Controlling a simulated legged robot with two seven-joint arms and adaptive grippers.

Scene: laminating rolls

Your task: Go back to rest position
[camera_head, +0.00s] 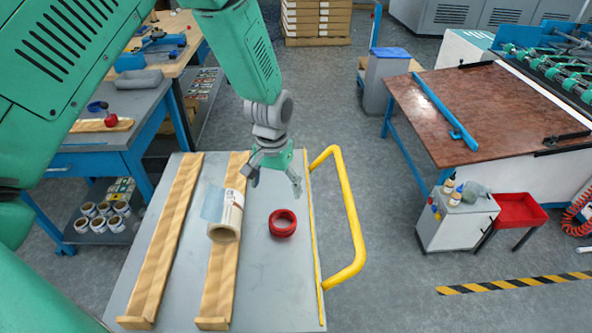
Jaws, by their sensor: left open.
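My left gripper (273,184) is open and empty. It hangs over the far part of a grey cart top (272,270), beyond the rolls and apart from them. A cream roll with a bluish film flap (226,216) lies on the right-hand wooden rail (217,289). A red ring-shaped roll (282,223) lies flat on the cart top, to the right of the cream roll. The left-hand wooden rail (165,240) is bare. My left arm comes in from the upper left and covers part of the view. My right gripper is not seen.
A yellow handle (352,220) rises along the cart's right side. A blue-framed workbench (108,137) stands at the left, with several rolls on its lower shelf. A brown-topped table (470,105) and a white cabinet (455,222) stand at the right. Floor between is clear.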

